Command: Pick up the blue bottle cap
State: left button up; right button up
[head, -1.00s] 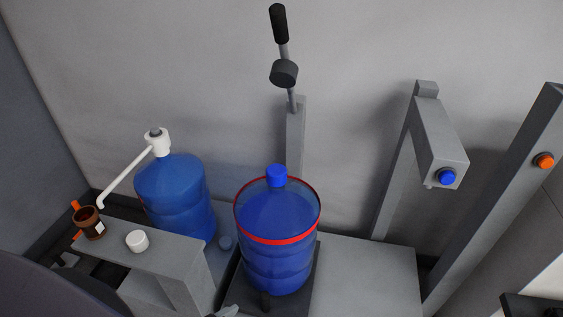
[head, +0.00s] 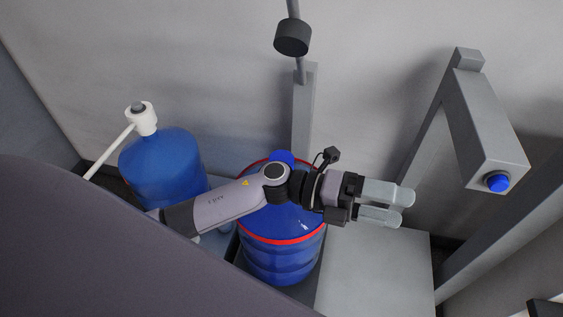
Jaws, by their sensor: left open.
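My left arm crosses in front of that bottle and hides the lower part of the cap and some of the bottle's upper part. My left gripper (head: 401,209) is open and empty, to the right of the cap and apart from it. Its two pale fingers point to the right, over the grey bench. My right gripper is not in view.
A second blue bottle (head: 165,170) with a white pump (head: 142,119) stands at the left. A grey post with a blue button (head: 497,181) rises at the right. A dark lever knob (head: 292,37) is behind the front bottle. The grey bench top (head: 378,265) is bare.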

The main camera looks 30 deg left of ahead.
pick_arm(q)
notch_tip(320, 180, down, 4)
jog(key=a+m+g+y, duration=0.2)
jog(key=m+g+y, duration=0.35)
jog(key=m, duration=0.25)
jog(key=m+t+y+b, duration=0.2)
jog(key=m+t+y, duration=0.1)
jog(key=y, duration=1)
send_over(280, 158)
jog(key=shift+w+d+r+g, duration=0.2)
jog(key=shift+w+r+g, duration=0.05)
jog(key=shift+w, duration=0.05)
jog(key=shift+a+f+y, duration=0.15)
jog(key=shift+a+y, duration=0.1)
jog(key=shift+f, duration=0.35)
jog(key=f, duration=0.4)
jog(key=f+p, duration=0.1)
jog(key=f, duration=0.1)
jog(key=shift+s, duration=0.25)
jog(key=c, duration=1)
